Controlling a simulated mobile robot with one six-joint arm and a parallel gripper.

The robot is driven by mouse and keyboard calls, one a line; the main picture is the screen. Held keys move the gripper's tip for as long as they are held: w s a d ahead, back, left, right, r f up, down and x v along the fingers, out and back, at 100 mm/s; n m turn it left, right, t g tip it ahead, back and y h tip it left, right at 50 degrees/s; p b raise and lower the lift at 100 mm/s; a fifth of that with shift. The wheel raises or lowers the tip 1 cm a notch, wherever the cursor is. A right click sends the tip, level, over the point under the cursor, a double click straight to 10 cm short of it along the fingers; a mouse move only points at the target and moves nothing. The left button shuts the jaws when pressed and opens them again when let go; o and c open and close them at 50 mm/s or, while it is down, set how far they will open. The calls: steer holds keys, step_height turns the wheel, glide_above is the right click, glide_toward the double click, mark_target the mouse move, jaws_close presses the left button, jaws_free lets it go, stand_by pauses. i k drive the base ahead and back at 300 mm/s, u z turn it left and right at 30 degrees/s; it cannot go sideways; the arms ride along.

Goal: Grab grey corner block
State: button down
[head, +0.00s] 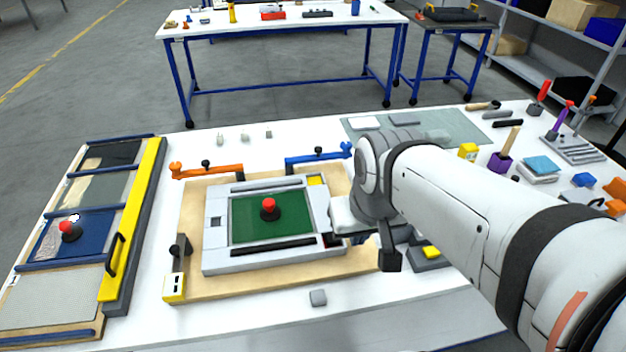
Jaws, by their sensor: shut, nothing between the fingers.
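A small grey block (318,298) lies loose on the white table, in front of the wooden board. It is the nearest match to the grey corner block. My gripper (391,261) is shut and empty, pointing down beside the right end of the board. It is to the right of and behind the grey block, apart from it. My wrist hides the right side of the light grey frame (218,262) and part of the board (190,285). The fingertips are small and dark, so their detail is hard to see.
The frame holds a green panel (285,228) with a red knob (269,206). Orange (215,171) and blue (312,160) clamps stand behind it. A yellow-edged rack (135,210) is at left. Small grey pieces (245,137) lie behind. The table around the grey block is clear.

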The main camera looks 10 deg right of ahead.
mark_target(318, 297)
steer(key=z, duration=0.35)
steer(key=k, duration=1.3)
steer(key=u, duration=0.3)
steer(key=i, duration=1)
steer(key=u, duration=0.05)
